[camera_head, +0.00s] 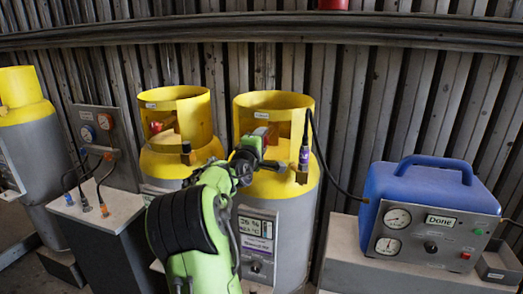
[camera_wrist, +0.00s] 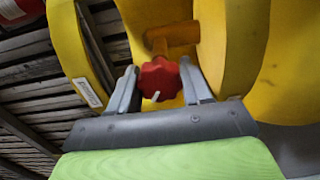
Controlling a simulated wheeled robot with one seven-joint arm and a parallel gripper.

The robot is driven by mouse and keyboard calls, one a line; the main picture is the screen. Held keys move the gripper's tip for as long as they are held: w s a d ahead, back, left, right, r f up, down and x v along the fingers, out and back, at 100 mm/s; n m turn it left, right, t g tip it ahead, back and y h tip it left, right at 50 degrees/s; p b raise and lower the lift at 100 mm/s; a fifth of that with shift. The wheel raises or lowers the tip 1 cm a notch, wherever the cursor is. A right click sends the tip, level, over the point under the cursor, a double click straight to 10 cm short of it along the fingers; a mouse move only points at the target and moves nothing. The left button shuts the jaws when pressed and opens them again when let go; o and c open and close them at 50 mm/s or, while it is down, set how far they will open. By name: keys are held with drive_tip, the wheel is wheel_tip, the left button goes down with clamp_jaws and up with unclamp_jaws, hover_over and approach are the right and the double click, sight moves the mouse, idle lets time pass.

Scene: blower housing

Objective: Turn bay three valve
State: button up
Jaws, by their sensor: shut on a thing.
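A red lobed valve knob (camera_wrist: 160,77) with a small white pointer shows in the wrist view, on an orange-yellow stem inside a yellow cylinder collar (camera_wrist: 225,45). My gripper (camera_wrist: 159,68) has one grey finger on each side of the knob and is shut on it. In the head view my gripper (camera_head: 262,137) reaches into the open front of the right-hand yellow-topped grey cylinder (camera_head: 295,215). My green arm hides part of that cylinder's front, and the knob is mostly hidden there. The small collar label is too blurred to read.
A blue unit (camera_head: 425,185) with gauges and a panel reading "Done" stands at right on a bench. A black hose (camera_head: 335,180) runs from the right-hand cylinder's fitting to it. Another yellow-topped cylinder (camera_head: 175,110) stands close at left; a hosed grey cabinet (camera_head: 100,215) is farther left.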

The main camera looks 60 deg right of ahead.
drive_tip(key=m+b, duration=0.4)
drive_tip(key=m, duration=0.2)
drive_tip(key=shift+f+b, duration=0.15)
drive_tip(key=shift+b, duration=0.25)
drive_tip(key=m+b, duration=0.2)
drive_tip(key=m, duration=0.3)
drive_tip(key=shift+b, duration=0.3)
drive_tip(key=shift+r, duration=0.2)
drive_tip(key=o, duration=1.1)
drive_tip(key=shift+w, duration=0.1)
drive_tip(key=shift+c, duration=0.2)
drive_tip(key=s+a+b, duration=0.2)
drive_tip(key=a, duration=1.3)
drive_tip(key=shift+s+a, duration=0.3)
